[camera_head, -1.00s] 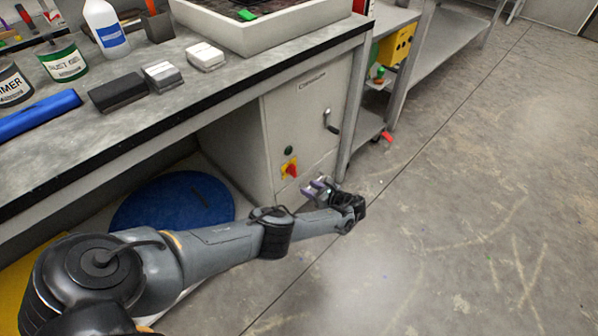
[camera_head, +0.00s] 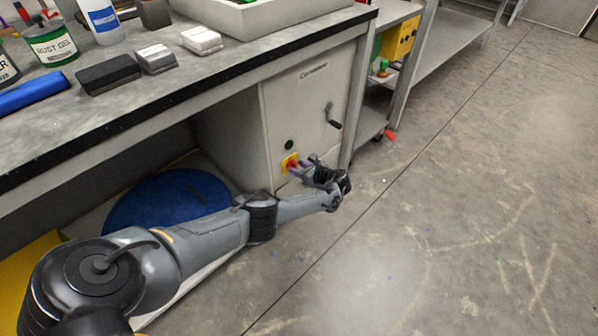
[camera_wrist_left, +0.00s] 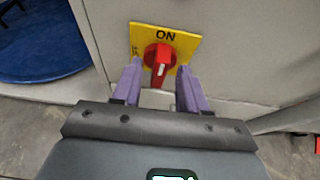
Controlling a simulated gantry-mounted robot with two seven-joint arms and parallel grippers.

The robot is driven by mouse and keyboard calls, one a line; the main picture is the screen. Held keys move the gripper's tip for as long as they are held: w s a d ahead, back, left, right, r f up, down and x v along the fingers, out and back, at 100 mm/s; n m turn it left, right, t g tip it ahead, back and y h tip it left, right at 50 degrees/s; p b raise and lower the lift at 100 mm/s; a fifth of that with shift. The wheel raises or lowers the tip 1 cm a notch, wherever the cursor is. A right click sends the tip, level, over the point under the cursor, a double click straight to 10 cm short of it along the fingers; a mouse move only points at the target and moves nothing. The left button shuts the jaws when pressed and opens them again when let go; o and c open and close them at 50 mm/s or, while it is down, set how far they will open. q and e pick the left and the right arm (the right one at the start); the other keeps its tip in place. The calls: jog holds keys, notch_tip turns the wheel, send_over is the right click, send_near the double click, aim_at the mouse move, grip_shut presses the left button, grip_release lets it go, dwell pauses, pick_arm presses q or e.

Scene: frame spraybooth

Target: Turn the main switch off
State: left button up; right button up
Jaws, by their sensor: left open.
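The main switch is a red rotary knob (camera_wrist_left: 158,58) on a yellow plate (camera_wrist_left: 177,40), low on the front of a grey cabinet (camera_head: 309,110). In the left wrist view the plate reads ON, and the knob's white mark lies toward the gripper, away from that word. In the head view the switch (camera_head: 288,163) is partly covered by my gripper. My left gripper (camera_head: 301,168) is open, its purple fingers (camera_wrist_left: 159,80) on either side of the knob. Contact with the knob cannot be told. My right gripper is not in view.
A round dark button (camera_head: 289,145) sits above the switch, and a black crank handle (camera_head: 333,117) is higher on the cabinet. A blue round object (camera_head: 165,200) lies under the bench (camera_head: 220,75). The floor (camera_head: 430,240) to the right is clear.

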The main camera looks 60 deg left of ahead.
pick_arm(q)
jog(key=shift+a, duration=0.25)
grip_shut()
